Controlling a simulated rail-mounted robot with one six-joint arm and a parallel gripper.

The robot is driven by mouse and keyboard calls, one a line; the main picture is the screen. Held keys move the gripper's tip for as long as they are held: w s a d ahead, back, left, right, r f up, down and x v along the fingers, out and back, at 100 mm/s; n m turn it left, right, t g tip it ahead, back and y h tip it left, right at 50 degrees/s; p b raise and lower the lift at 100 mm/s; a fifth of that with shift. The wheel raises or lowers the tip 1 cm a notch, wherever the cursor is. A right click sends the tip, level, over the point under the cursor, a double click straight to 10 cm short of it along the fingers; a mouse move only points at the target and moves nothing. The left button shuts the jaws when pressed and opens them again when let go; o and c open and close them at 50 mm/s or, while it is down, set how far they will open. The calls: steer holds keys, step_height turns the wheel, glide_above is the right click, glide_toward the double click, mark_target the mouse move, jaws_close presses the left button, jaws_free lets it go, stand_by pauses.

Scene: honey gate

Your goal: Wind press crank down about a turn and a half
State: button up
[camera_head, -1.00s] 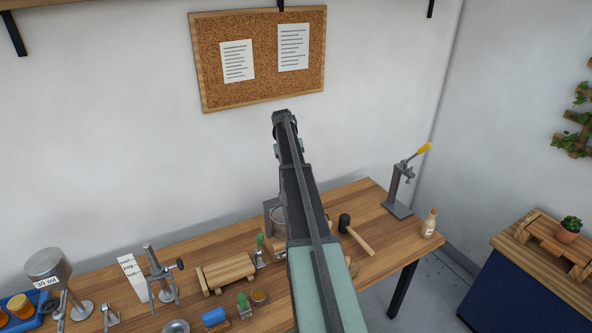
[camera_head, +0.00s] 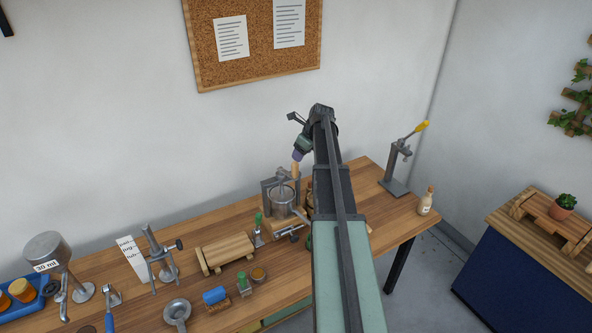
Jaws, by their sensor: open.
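The press (camera_head: 283,197) stands on the bench left of my arm, with a grey frame, a metal pot and a wooden base. Its crank (camera_head: 283,176) is on top, and an upright light-wood handle (camera_head: 295,171) stands at the crank's right end. My gripper (camera_head: 297,156) is above the press, pointing down and left, with its tip close over the handle in the picture. The gripper is open and looks empty. The fingers are small here, and I cannot tell if they touch the handle. My arm hides the bench right of the press.
A green-handled tool (camera_head: 259,232) stands just left of the press. A wooden cradle (camera_head: 226,251) and a metal clamp stand (camera_head: 160,257) are further left. A lever press with a yellow handle (camera_head: 398,168) and a bottle (camera_head: 426,202) stand at the right end of the bench (camera_head: 205,237).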

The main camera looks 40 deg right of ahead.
mark_target(293, 168)
steer(key=b+x, duration=0.8)
steer(key=x, duration=0.2)
steer(key=shift+s, duration=0.15)
steer(key=shift+f+b, duration=0.25)
steer(key=shift+b, duration=0.15)
steer(key=shift+r, duration=0.2)
steer(key=shift+c, duration=0.2)
jaws_close()
